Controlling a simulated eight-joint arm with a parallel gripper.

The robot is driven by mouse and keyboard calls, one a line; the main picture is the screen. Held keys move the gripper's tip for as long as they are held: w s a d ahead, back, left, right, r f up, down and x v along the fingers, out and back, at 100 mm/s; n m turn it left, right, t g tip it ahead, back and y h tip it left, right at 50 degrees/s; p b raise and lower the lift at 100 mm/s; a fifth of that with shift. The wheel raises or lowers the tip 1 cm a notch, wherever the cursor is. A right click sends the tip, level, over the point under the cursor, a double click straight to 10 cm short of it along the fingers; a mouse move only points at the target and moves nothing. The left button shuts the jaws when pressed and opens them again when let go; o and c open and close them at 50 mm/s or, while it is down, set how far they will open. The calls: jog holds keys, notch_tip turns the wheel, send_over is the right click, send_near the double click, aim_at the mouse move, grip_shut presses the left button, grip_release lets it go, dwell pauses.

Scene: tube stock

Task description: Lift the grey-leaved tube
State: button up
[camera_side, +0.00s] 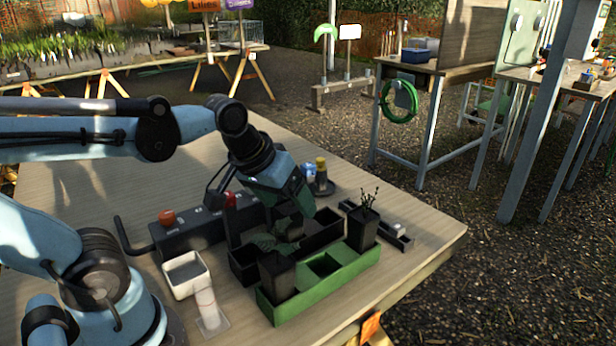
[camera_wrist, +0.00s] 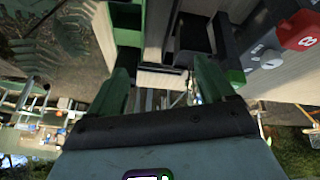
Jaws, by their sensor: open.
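Similar feathery leaves (camera_wrist: 45,50) fill the upper left of the wrist view, close to the camera. My gripper (camera_side: 293,222) is tilted down above the trays, beside and behind these leaves. In the wrist view my gripper (camera_wrist: 163,75) shows two green fingers spread apart with no tube held between them. Its fingertips are partly hidden in the side view. Another black tube (camera_side: 363,228) with dark bare twigs stands at the tray's far end.
A black tray (camera_side: 322,232) lies behind the green one. A grey box with a red button (camera_side: 167,217) stands to the left. A white square container (camera_side: 184,274) is at the near left. Small bottles (camera_side: 320,172) stand behind. The table is clear at front right.

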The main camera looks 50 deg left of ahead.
aim_at(289, 206)
jog(key=w+a+r+n+g, duration=0.1)
jog(key=n, duration=0.3)
jog(key=w+a+r+n+g, duration=0.1)
jog(key=a+n+g, duration=0.1)
jog(key=n, duration=0.2)
jog(key=w+a+r+n+g, duration=0.1)
jog(key=n, duration=0.2)
jog(key=shift+w+a+r+n+g, duration=0.1)
jog(key=shift+w+a+n+g, duration=0.15)
jog(key=shift+a+n+g, duration=0.15)
jog(key=shift+w+a+r+n+g, duration=0.15)
jog(key=shift+a+n+g, duration=0.25)
jog(key=shift+n, duration=0.6)
notch_tip(289, 206, down, 7)
jog(key=shift+r, duration=0.1)
jog(key=shift+w+d+f, duration=0.1)
jog(key=shift+d+f, duration=0.05)
jog(key=shift+f, duration=1.2)
jog(key=shift+d+f, duration=0.1)
jog(key=shift+f, duration=1.2)
jog(key=c, duration=1.2)
jog(key=shift+c, duration=0.2)
jog(key=shift+r, duration=0.15)
